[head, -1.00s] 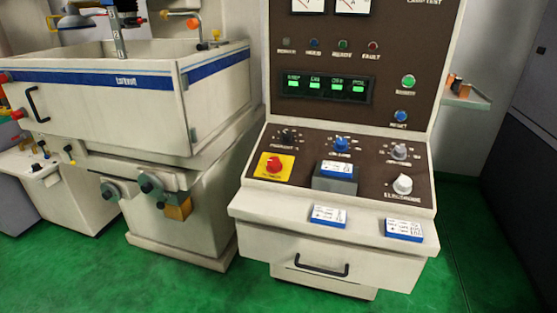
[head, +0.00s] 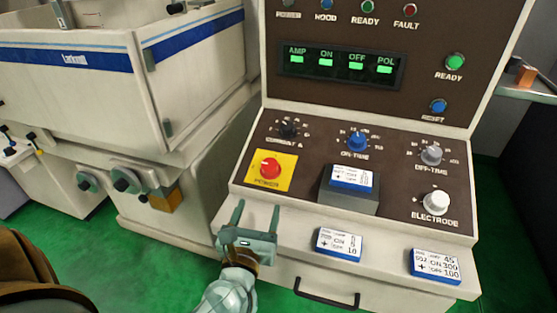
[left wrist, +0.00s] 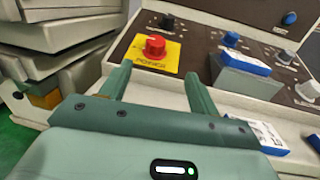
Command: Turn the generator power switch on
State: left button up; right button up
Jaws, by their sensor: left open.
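The generator power switch (head: 270,168) is a red rotary knob on a yellow plate (head: 261,182) marked POWER, at the left of the sloped brown panel. A white mark shows on the knob. My left gripper (head: 257,213) is open and empty, in front of and below the switch, apart from it. In the left wrist view the red knob (left wrist: 155,45) stands beyond the two fingers (left wrist: 157,82), roughly between them. My right gripper is not in view.
A grey block (head: 347,198) with a blue-and-white card on it stands right of the switch. Two more cards (head: 338,245) (head: 436,267) lie on the ledge. Other knobs are the blue on-time knob (head: 357,142) and white electrode knob (head: 436,202). A white tank machine (head: 75,75) stands left.

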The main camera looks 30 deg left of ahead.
aim_at(268, 170)
pick_arm(q)
jog(key=shift+a+n, duration=0.2)
jog(key=shift+n, duration=0.4)
jog(key=x, duration=1.5)
jog(key=shift+w+a+f, duration=0.1)
jog(key=shift+a+f, duration=0.1)
jog(key=shift+f, duration=0.1)
jog(key=shift+w+a, duration=0.2)
jog(key=shift+w, duration=0.35)
jog(key=c, duration=1)
jog(key=shift+o, duration=0.2)
